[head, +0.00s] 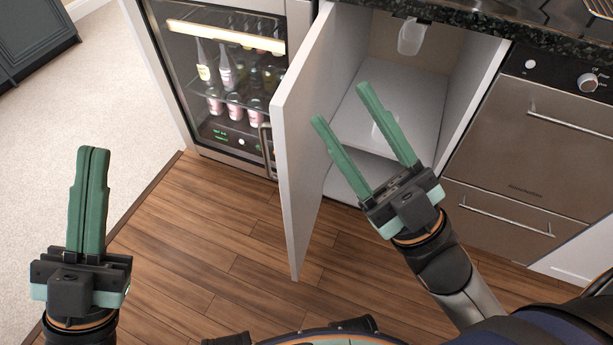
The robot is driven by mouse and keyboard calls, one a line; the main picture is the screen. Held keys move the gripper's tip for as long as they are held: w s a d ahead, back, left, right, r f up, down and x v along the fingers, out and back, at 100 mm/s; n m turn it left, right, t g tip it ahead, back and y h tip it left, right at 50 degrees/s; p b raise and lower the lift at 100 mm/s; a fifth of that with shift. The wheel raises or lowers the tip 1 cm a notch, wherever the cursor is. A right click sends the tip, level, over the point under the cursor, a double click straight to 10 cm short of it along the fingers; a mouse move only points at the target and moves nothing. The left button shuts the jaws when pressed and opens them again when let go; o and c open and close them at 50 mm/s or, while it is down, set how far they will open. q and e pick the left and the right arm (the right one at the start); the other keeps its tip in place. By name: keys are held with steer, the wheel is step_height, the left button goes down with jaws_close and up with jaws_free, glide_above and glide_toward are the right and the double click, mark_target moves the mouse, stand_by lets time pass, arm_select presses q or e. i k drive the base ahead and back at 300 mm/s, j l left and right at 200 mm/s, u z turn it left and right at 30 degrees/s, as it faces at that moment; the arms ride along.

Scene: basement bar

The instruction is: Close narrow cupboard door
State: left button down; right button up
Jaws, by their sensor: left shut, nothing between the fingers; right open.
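The narrow cupboard door (304,135) stands wide open, hinged at the cupboard's left side and swung out toward me. The open narrow cupboard (430,95) shows a pale interior with a shelf. My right gripper (341,102) is open and empty in front of the cupboard opening, to the right of the door. Its left finger is near the door's inner face in the picture; I cannot tell whether they touch. My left gripper (92,150) is shut and empty at the lower left, over the floor and well apart from the door.
A glass-fronted drinks fridge (228,75) with bottles and cans stands left of the cupboard. A steel drawer appliance (530,150) with bar handles is to the right. A dark speckled countertop (480,25) runs above. The wood floor (200,235) left of the door is clear.

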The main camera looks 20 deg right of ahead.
mark_target(303, 93)
steer(key=i+j+z, duration=0.2)
steer(key=z, duration=0.15)
steer(key=i+j+z, duration=0.1)
steer(key=j+z, duration=0.3)
steer(key=i+j+z, duration=0.1)
steer(key=j+z, duration=0.9)
steer(key=z, duration=0.15)
